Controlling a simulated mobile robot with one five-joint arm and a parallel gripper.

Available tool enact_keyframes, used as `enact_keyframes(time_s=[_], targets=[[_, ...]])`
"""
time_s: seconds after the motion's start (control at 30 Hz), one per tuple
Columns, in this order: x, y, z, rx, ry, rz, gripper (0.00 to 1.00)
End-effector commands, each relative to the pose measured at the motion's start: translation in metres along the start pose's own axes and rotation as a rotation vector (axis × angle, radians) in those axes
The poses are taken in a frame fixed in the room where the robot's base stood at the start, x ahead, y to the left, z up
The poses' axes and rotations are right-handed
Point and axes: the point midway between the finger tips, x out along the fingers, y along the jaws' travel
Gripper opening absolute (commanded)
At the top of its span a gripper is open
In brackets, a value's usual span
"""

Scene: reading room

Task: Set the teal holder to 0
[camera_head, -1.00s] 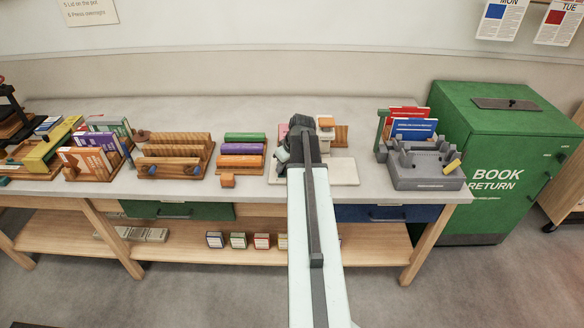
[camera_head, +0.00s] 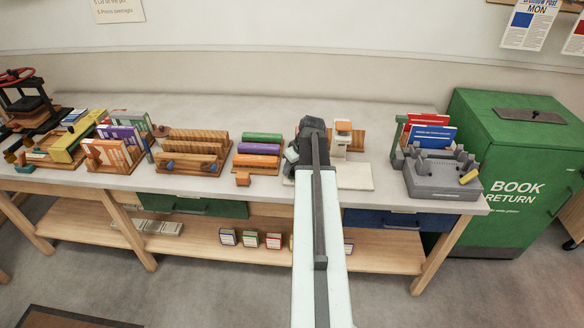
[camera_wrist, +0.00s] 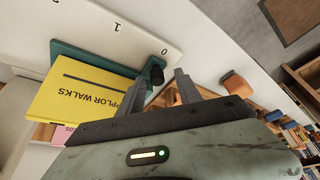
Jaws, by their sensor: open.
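In the wrist view a teal holder (camera_wrist: 92,62) lies along a white board (camera_wrist: 120,12) marked with digits including 0 and 1. A yellow book (camera_wrist: 82,90) stands in the holder. The holder's end with a black knob (camera_wrist: 157,73) is close to the 0 mark. My gripper (camera_wrist: 164,82) is open, with its fingertips apart near the knob; whether they touch it I cannot tell. In the head view my gripper (camera_head: 312,128) is over the white board (camera_head: 357,176), and my arm hides the holder.
An orange block (camera_wrist: 236,86) lies right of my fingers in the wrist view; it also shows on the table in the head view (camera_head: 242,179). Wooden racks (camera_head: 195,150) stand to the left. A grey tray (camera_head: 440,180) and a green book return bin (camera_head: 510,190) are to the right.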

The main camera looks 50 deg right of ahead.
Motion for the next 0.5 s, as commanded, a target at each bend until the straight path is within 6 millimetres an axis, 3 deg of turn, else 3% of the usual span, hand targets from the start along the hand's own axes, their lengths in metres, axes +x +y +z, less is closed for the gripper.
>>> enact_keyframes(time_s=[0.3, 0.5], targets=[[-0.060, -0.001, -0.003, 0.001, 0.000, -0.002, 0.41], [-0.076, -0.002, -0.002, -0.002, 0.000, -0.004, 0.41]])
